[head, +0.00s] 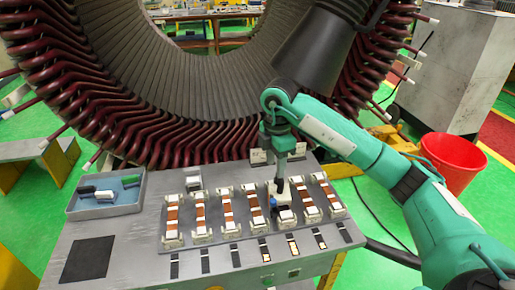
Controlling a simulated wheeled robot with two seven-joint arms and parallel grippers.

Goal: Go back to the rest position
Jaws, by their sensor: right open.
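My right gripper (279,186) points down over the grey workbench (125,215), its arm reaching in from the right. It is open, with its small dark fingers close above one of the strips in the row. A small blue and white part shows right by the fingertips; whether they touch it I cannot tell. My left gripper is not in view.
Several copper-and-white strips (228,210) stand in holders along the bench. A blue-lined tray (106,197) with small tools sits at the left. The large stator ring (140,125) rises behind. A red bucket (452,162) and grey cabinet (462,75) stand at right.

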